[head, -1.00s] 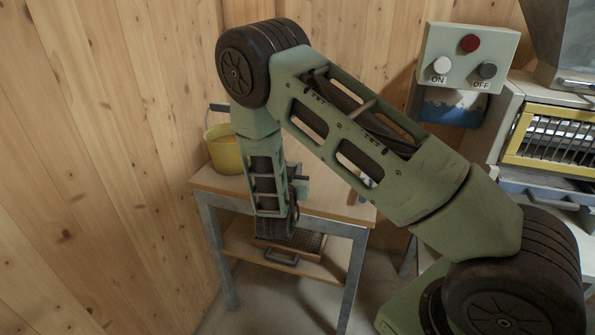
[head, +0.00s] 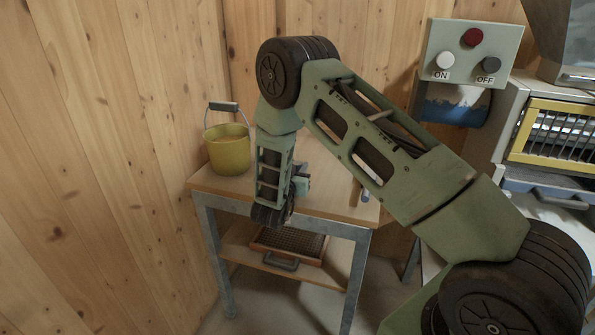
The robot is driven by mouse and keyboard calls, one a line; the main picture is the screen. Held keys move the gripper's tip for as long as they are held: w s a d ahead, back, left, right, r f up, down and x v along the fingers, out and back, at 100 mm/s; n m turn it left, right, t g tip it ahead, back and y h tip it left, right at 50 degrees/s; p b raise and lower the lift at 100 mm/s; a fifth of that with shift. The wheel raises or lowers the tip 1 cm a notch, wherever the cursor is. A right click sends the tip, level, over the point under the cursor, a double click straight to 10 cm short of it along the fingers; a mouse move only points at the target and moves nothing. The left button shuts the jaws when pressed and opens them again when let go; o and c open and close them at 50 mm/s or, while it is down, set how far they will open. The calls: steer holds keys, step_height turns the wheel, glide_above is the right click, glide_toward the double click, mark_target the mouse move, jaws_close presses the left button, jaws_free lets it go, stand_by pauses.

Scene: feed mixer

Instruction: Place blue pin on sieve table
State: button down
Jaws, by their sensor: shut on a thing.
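The table (head: 325,228) has a wooden top on a grey metal frame and stands by the wood wall. A sieve-like tray (head: 290,243) with a dark mesh and a grey handle lies on its lower shelf. My gripper (head: 301,183) is mostly hidden behind my wrist, low over the middle of the table top. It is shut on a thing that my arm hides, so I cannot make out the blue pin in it. A small bluish piece (head: 365,196) shows beside a wooden piece at the table's right edge; I cannot tell what it is.
A yellow bucket (head: 229,152) with its handle up stands at the table's back left. A panel (head: 470,52) with ON, OFF and red buttons is at the upper right, near a machine with a yellow-framed grille (head: 560,132). The table's front left is clear.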

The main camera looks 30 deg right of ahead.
steer(key=shift+f, duration=0.5)
steer(key=shift+f, duration=0.1)
steer(key=c, duration=1.2)
jaws_free()
steer(key=shift+o, duration=0.2)
